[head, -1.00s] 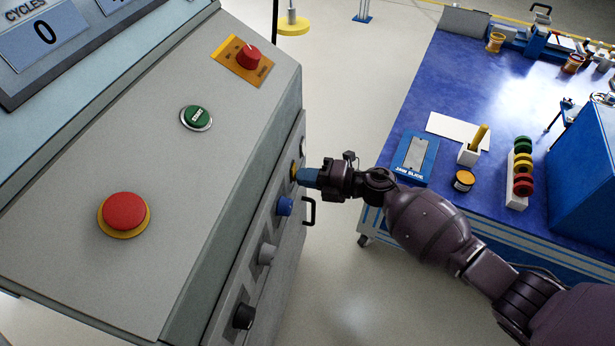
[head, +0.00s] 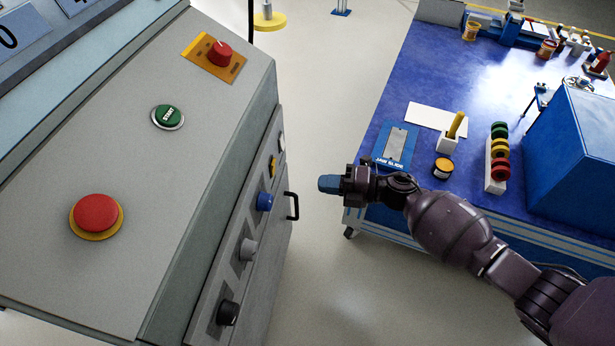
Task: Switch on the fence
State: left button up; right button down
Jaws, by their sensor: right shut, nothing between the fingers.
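A grey control cabinet stands at the left. Its side panel carries a column of knobs: a white one (head: 281,141), a yellow one (head: 272,165), a blue one (head: 264,201), a grey one (head: 248,249) and a black one (head: 228,313). No label readable here tells which of them belongs to the fence. My right gripper (head: 328,184) is shut and empty, with blue fingertips pointing left at the panel. It hangs in free air right of the yellow and blue knobs, touching nothing. My left gripper is not in view.
A blue workbench (head: 390,100) stands right, behind my arm.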

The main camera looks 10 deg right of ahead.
jog(key=shift+f+v, duration=0.2)
jog(key=shift+v, duration=0.75)
jog(key=shift+f+v, duration=0.2)
jog(key=shift+v, duration=0.75)
